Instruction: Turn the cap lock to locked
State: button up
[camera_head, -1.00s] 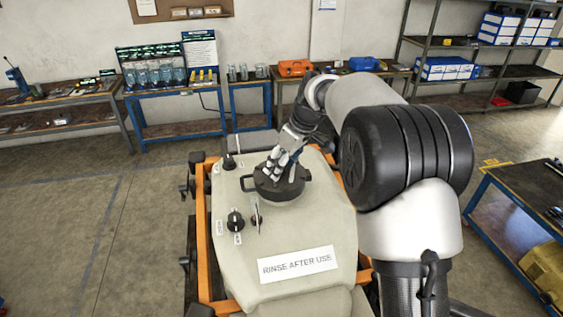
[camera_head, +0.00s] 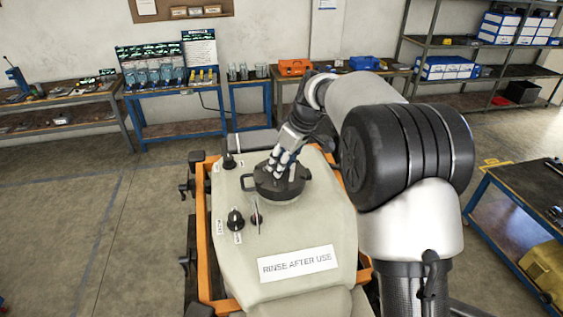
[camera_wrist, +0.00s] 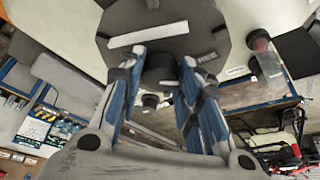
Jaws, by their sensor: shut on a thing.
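The round black cap (camera_head: 266,186) sits on top of the pale drone tank, with a loop handle at its left. My gripper (camera_head: 284,162) reaches down onto the cap from the upper right. In the wrist view, the dark cap (camera_wrist: 205,28) carries a white bar and small lettering. The dark cap lock knob (camera_wrist: 158,68) stands out between my blue-lined fingers, and my gripper (camera_wrist: 160,80) is shut on it. The fingers partly hide the knob, and I cannot read its lock position.
Black knobs (camera_head: 229,160) (camera_head: 236,220) and a small red-based lever (camera_head: 256,218) stand on the tank near the cap. A "RINSE AFTER USE" label (camera_head: 298,263) lies at the front. An orange frame (camera_head: 203,240) edges the tank. Workbenches (camera_head: 180,127) line the wall.

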jog(key=shift+m, duration=0.3)
jog(key=m+t+h+b, duration=0.1)
jog(key=m, duration=0.2)
jog(key=shift+s+a, duration=0.1)
jog(key=m+h, duration=0.1)
jog(key=m, duration=0.3)
jog(key=shift+a+t+h+b, duration=0.1)
jog(key=shift+t+h+b, duration=0.3)
jog(key=m, duration=0.2)
jog(key=m+h, duration=0.1)
jog(key=m, duration=0.2)
jog(key=shift+a+h, duration=0.15)
jog(key=shift+h, duration=0.15)
jog(key=shift+m+g+h, duration=0.3)
jog(key=shift+m+h, duration=0.4)
jog(key=shift+m, duration=1.1)
jog(key=o, duration=1)
jog(key=shift+o, duration=0.2)
